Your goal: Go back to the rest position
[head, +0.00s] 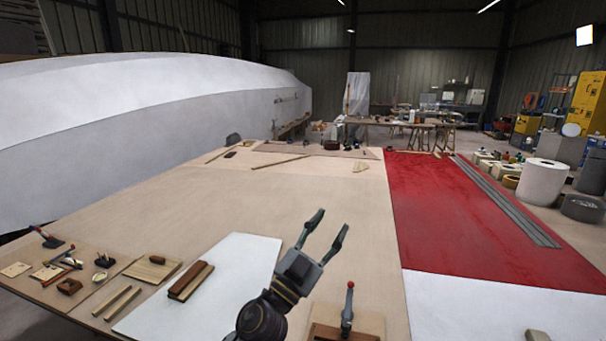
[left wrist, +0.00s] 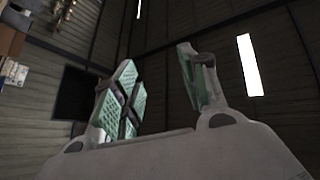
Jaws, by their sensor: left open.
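My left gripper (head: 329,222) is open and empty, raised over the near middle of the wooden workbench (head: 235,195). Its two dark fingers point up and away from me. In the left wrist view the fingers (left wrist: 160,85) stand apart with green pads and nothing between them; behind them are only the shop's wall and roof. My right gripper is not recognisable in either view.
Wooden blocks (head: 190,281) on a white sheet (head: 235,255) and several hand tools lie at the near left. A red-knobbed tool (head: 348,308) stands close right of my left gripper. A red surface (head: 440,195) carries long grey strips (head: 505,205). A white hull (head: 150,110) borders the left.

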